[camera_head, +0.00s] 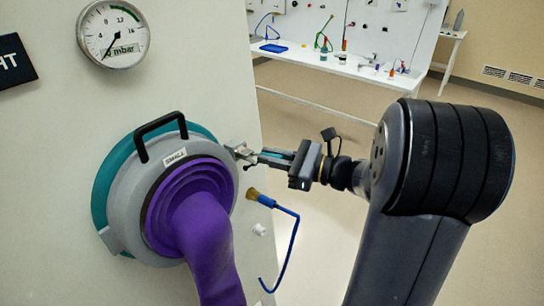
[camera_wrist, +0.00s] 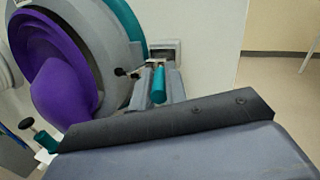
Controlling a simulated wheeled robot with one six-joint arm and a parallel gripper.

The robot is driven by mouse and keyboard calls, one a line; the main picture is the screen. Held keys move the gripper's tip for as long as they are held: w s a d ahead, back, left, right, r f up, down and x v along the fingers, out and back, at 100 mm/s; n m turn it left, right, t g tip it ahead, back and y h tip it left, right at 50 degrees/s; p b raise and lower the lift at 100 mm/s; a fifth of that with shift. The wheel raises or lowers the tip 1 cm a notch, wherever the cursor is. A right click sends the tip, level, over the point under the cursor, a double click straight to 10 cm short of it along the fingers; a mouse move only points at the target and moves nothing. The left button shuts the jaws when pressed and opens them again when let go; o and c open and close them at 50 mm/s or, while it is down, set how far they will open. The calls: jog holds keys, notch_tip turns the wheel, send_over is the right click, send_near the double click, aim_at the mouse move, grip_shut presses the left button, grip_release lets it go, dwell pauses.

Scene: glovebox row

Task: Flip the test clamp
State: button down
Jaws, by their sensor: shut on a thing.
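The test clamp (camera_head: 240,151) is a small metal toggle fitting at the right rim of the grey round port (camera_head: 130,192). Its teal handle (camera_wrist: 158,86) points out toward me in the wrist view. My gripper (camera_head: 267,157) reaches in from the right, level with the clamp. In the wrist view, my gripper (camera_wrist: 160,92) has one finger on each side of the teal handle and is shut on it. The fingers partly hide the clamp's base in the head view.
A purple glove (camera_head: 205,235) hangs from the port, left of my gripper. A black handle (camera_head: 160,125) arches over the port. A gauge (camera_head: 113,35) is above. A white bench (camera_head: 350,65) stands behind; floor between is clear.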

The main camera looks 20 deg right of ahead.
jog(key=shift+s+a+m+t+h+b, duration=0.2)
jog(key=shift+m+t+h+b, duration=0.15)
jog(key=shift+m+t+h, duration=0.45)
jog(key=c, duration=1.7)
grip_release()
jog(key=shift+n+y, duration=0.3)
